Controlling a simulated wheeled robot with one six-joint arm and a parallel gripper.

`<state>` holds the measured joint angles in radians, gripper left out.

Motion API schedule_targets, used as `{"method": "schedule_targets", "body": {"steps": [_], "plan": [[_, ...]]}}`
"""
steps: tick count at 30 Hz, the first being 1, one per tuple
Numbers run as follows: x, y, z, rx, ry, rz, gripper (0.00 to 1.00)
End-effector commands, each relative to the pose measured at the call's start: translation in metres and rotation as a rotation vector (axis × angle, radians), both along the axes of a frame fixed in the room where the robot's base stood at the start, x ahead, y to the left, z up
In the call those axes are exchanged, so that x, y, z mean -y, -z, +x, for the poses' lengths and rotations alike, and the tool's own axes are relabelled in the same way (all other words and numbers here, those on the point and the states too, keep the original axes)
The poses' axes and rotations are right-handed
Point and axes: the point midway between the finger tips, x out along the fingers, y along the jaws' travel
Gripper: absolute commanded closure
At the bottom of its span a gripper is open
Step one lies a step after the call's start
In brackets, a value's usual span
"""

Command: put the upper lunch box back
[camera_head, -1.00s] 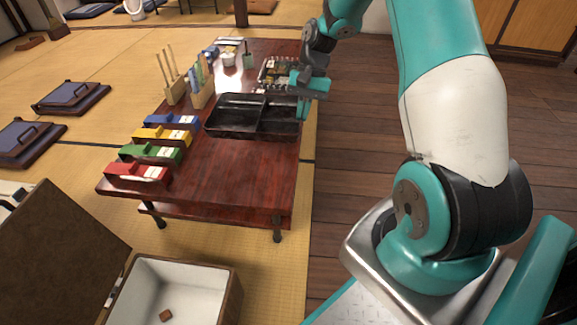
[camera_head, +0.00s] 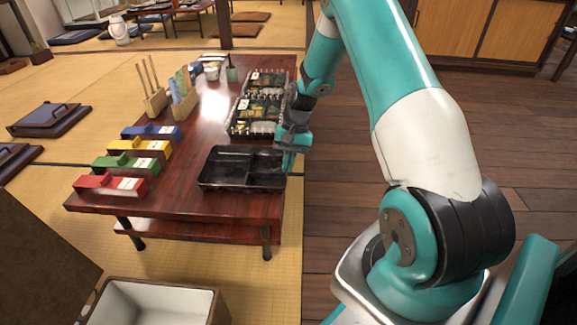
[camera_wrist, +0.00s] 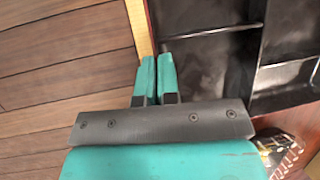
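The empty black lunch box (camera_head: 225,168), divided into compartments, is at the near right part of the red-brown table. My gripper (camera_head: 288,155) is at its right wall, over the table's right edge. In the wrist view the two teal fingers (camera_wrist: 157,75) are close together, with the box's wall running between them; the lunch box (camera_wrist: 210,65) lies to their right. I cannot tell whether its base touches the table. Two food-filled lunch boxes stand just beyond: a nearer one (camera_head: 257,116) and a farther one (camera_head: 268,82).
Red (camera_head: 108,185), green (camera_head: 125,164), yellow (camera_head: 138,147) and blue (camera_head: 151,132) boxes line the table's left side. Wooden holders with sticks (camera_head: 155,102) stand behind them. An open white-lined chest (camera_head: 150,302) is on the floor in front. The wooden floor at right is clear.

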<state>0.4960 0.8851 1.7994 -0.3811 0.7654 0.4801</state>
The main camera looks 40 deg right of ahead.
Motion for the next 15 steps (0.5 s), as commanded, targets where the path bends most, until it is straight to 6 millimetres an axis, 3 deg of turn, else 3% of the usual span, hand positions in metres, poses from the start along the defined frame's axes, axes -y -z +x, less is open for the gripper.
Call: {"method": "schedule_targets", "body": {"steps": [7, 10, 15], "plan": [[0.0000, 0.0017, 0.0000, 0.000, 0.000, 0.000, 1.00], [0.0001, 0.0014, 0.0002, 0.001, 0.000, -0.001, 0.75], [0.0001, 0.0014, 0.0000, 0.000, 0.000, 0.000, 0.72]]}}
